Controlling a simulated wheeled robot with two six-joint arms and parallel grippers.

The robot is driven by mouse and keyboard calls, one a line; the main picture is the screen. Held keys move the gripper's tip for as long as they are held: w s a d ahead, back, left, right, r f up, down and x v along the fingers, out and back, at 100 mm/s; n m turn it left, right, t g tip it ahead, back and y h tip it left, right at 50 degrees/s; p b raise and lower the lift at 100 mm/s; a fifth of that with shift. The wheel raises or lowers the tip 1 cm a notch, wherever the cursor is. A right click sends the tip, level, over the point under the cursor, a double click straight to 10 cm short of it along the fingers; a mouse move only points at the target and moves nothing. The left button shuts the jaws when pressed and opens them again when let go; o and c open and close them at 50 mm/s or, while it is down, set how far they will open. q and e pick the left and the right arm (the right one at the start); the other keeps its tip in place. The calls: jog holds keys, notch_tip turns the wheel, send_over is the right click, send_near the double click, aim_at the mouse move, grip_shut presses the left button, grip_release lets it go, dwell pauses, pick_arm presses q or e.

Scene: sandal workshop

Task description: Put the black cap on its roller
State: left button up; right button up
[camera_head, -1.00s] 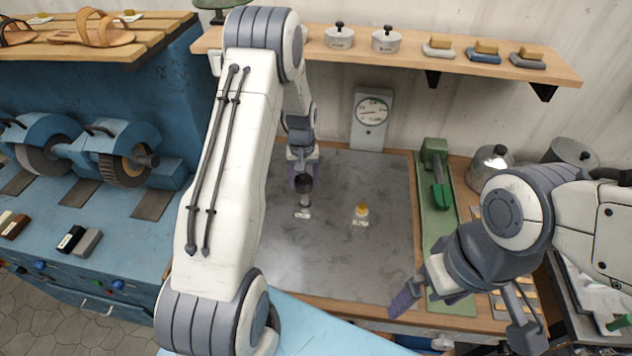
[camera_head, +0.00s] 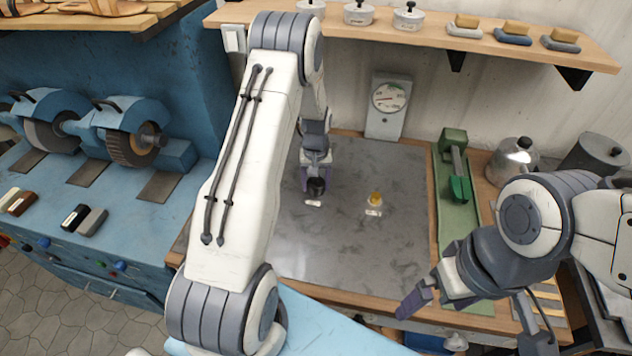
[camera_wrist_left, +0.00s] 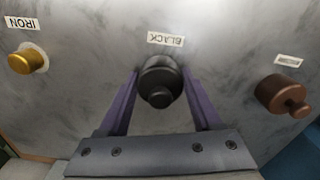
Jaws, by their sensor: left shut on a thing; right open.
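My left gripper (camera_head: 316,186) is shut on the black cap (camera_head: 317,185) and holds it low over the grey mat, just behind a small white label. My right gripper (camera_head: 465,310) is open and empty at the front right, away from the cap.
A brown knobbed piece (camera_wrist_left: 285,96) stands on the other side. A dial scale (camera_head: 388,105) is behind. The mat's front (camera_head: 350,260) is clear.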

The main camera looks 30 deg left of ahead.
pick_arm(q)
jog(key=o, duration=1.4)
jog(key=shift+r, duration=0.1)
notch_tip(320, 180, up, 9)
jog(key=b, duration=0.2)
jog(key=shift+b, duration=0.3)
jog(key=shift+r, duration=0.65)
